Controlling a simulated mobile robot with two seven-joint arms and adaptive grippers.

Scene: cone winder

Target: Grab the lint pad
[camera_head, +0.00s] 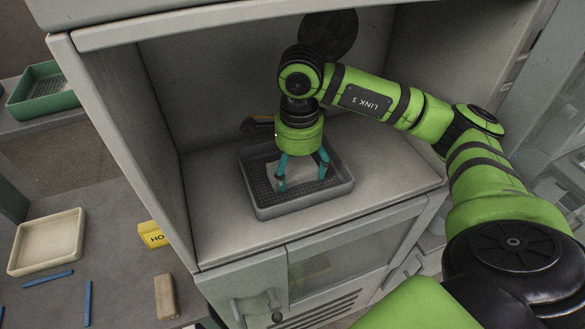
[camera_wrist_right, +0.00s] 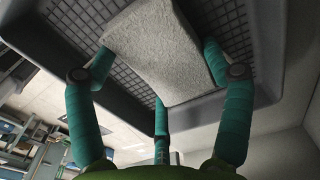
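The pale, rough lint pad (camera_wrist_right: 155,50) lies in a dark grey tray with a grid floor (camera_head: 262,203) inside the open cabinet bay. It also shows between my fingers in the head view (camera_head: 308,169). My right gripper (camera_head: 302,184) points down into the tray, its three teal fingers spread around the pad. In the wrist view (camera_wrist_right: 160,75) the fingertips are close to the pad's edges, the side ones bent inward. Whether they touch it is not clear. The fingers hide parts of the pad's edges. My left gripper is not in view.
Bay walls stand left, right and behind the tray; bare shelf (camera_head: 386,165) lies to its right. A dark object (camera_head: 258,126) is behind the tray. At left are a green tray (camera_head: 45,95), a cream tray (camera_head: 47,242), a yellow block (camera_head: 153,236) and blue sticks (camera_head: 47,278).

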